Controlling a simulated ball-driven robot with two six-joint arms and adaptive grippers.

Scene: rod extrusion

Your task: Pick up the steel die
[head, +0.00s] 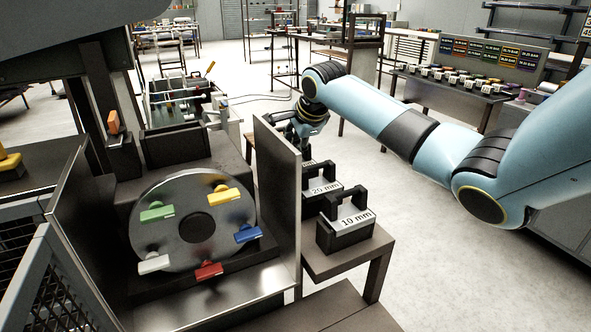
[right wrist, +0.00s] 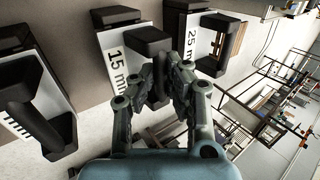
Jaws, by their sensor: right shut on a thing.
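Several dark blocks with black handles and white size labels stand in a row on a side table. The 10 mm die (head: 345,234) is nearest in the head view, with the 20 mm die (head: 323,189) behind it. In the right wrist view the 15 mm die (right wrist: 113,60) is in the middle and the 25 mm die (right wrist: 190,32) is beside it. My right gripper (right wrist: 163,72) is shut on the black handle of the 15 mm die. In the head view my right gripper (head: 296,136) is partly hidden behind a metal panel. My left gripper is out of view.
A round metal disc (head: 197,225) with coloured clamps stands between upright metal panels (head: 285,190) left of the dies. The side table (head: 350,258) carries the dies close to the right panel. The floor (head: 430,260) to the right is clear. A shelf of tools stands behind.

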